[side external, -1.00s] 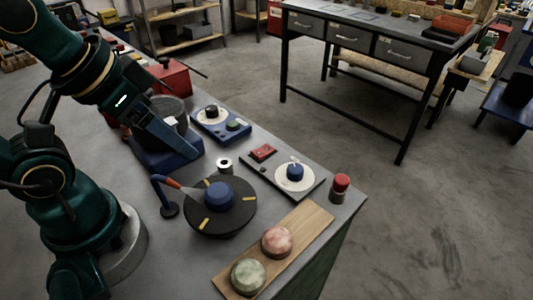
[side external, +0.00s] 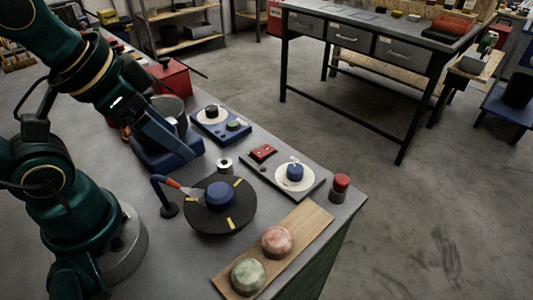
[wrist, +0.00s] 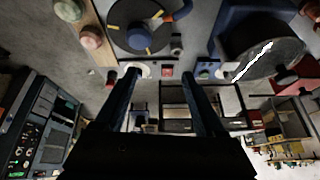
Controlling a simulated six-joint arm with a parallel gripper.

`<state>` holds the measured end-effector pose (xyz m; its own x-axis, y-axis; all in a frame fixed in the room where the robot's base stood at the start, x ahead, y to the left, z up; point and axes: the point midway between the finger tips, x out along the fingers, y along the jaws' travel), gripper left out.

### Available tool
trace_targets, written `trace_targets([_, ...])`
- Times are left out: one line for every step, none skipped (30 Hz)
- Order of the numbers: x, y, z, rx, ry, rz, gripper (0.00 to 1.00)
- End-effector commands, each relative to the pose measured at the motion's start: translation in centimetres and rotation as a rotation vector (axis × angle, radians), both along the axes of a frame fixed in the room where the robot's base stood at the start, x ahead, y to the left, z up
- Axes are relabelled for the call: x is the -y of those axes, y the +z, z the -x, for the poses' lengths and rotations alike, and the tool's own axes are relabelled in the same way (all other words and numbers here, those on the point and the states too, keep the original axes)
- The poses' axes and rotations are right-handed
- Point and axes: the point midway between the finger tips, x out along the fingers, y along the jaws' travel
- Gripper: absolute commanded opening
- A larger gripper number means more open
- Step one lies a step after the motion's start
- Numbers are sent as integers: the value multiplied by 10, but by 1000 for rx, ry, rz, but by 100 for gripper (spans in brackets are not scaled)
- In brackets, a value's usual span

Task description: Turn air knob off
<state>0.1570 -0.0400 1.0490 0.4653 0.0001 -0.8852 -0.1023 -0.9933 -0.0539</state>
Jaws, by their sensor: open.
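Two control panels carry knobs, and I cannot tell which is the air knob. The grey panel (side external: 262,174) has a blue knob (side external: 295,172) on a white dial and a red switch (side external: 263,152). The blue panel (side external: 219,130) behind it has a black knob (side external: 212,111) on a white dial and a green button (side external: 233,125). My gripper (wrist: 160,72) is open with nothing between its fingers. In the side view it is left of both panels, near the dark bucket, apart from the knobs. In the wrist view the fingers partly hide the dials.
A dark turntable (side external: 235,211) with a blue centre and a blue stand with an orange tip (side external: 173,183) are in front. A board (side external: 305,226) holds two round pieces. A red-topped cylinder (side external: 340,188) stands at the bench's right edge. A dark bucket (side external: 169,107) is behind my gripper.

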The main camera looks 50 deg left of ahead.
Motion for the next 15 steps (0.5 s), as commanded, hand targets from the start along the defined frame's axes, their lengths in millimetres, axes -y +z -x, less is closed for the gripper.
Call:
trace_targets([0, 10, -5, 21, -49, -27, 72])
trace_targets([0, 16, -8, 27, -88, -47, 72])
trace_targets([0, 23, -14, 28, -139, -74, 72])
trace_targets([1, 28, -18, 27, -178, -94, 72])
trace_targets([1, 32, -23, 24, -215, -112, 72])
trace_targets([2, 38, -29, 18, -266, -136, 72])
trace_targets([3, 42, -34, 12, -304, -153, 72])
trace_targets([4, 45, -40, 6, -339, -169, 72])
trace_targets([5, 49, -47, -3, -389, -191, 72])
trace_targets([6, 52, -53, -12, -426, -206, 72])
trace_targets([7, 54, -59, -19, -463, -221, 72])
trace_targets([9, 56, -67, -32, -516, -240, 72])
trace_targets([10, 58, -74, -42, -555, -254, 72])
trace_targets([12, 59, -81, -52, -594, -268, 72])
trace_targets([14, 59, -91, -66, -646, -284, 72])
